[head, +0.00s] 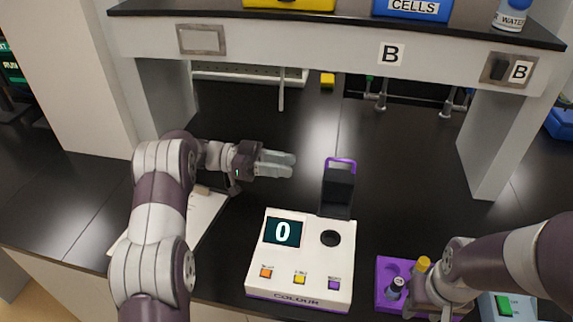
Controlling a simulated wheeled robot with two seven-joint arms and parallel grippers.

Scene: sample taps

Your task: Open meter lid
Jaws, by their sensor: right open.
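The white colour meter (312,262) stands at the front of the black bench, its display reading 0. Its black lid (338,188), with a purple loop handle (341,160), stands raised at the meter's back edge. The round dark well (331,239) in front of it is uncovered. My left gripper (291,164) is to the left of the lid, apart from it, with its fingers pointing right. Its fingers look close together, and I see nothing held. My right gripper (420,310) is open at the purple rack, partly hidden by its own arm.
The purple rack (384,268) right of the meter holds a dark vial (395,286) and a yellow-capped one (423,264). A pale board (203,212) lies under my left arm. A shelf (300,30) spans the back. The bench behind the meter is mostly clear.

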